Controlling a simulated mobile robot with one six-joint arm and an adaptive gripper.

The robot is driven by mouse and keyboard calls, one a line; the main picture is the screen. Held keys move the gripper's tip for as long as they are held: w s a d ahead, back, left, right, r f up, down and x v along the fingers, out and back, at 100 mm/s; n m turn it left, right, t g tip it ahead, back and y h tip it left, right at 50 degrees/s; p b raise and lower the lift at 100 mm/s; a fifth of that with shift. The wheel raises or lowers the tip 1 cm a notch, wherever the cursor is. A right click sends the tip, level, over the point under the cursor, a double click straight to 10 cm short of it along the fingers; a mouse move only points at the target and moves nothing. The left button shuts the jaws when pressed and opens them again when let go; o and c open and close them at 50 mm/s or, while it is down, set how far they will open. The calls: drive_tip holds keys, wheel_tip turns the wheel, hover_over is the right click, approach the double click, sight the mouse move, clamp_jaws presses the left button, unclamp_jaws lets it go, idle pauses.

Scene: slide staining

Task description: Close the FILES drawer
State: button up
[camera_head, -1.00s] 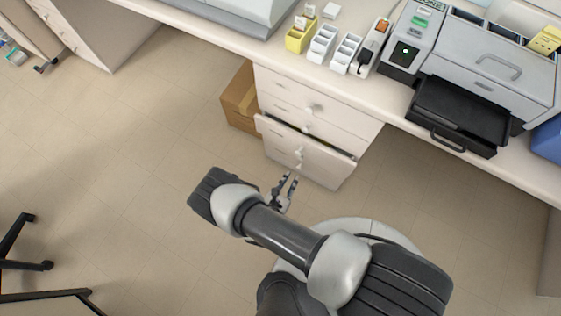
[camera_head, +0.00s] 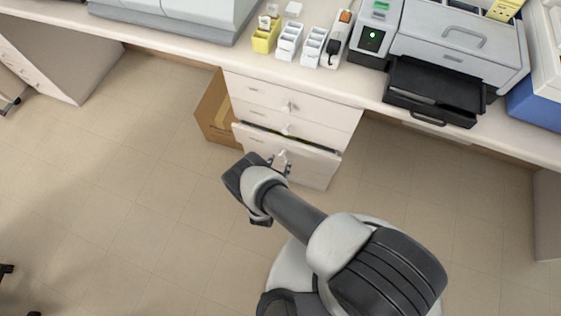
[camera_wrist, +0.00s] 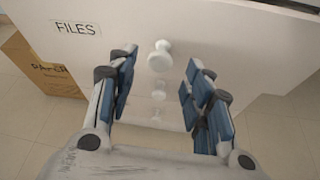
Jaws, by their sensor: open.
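The FILES drawer (camera_head: 262,139) is the lower drawer of the white cabinet under the bench, pulled out part way, with its open top showing as a dark gap. In the wrist view its white front (camera_wrist: 225,40) carries a FILES label (camera_wrist: 76,28) and a round white knob (camera_wrist: 160,57). My gripper (camera_wrist: 158,85) is open, with its blue-padded fingers on either side of the knob in that view. It shows no clear contact with the knob. In the head view my gripper is largely hidden by my wrist, close in front of the drawer.
A cardboard box (camera_head: 213,108) stands on the floor against the cabinet's left side. Closed drawers (camera_head: 260,95) sit above the FILES drawer. A black tray (camera_head: 437,90) juts over the bench edge at the right. The floor (camera_head: 150,190) in front is clear.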

sight(281, 158)
drive_tip(key=shift+b+x, duration=0.45)
drive_tip(key=shift+x, duration=1.3)
drive_tip(key=shift+c, duration=0.5)
clamp_jaws()
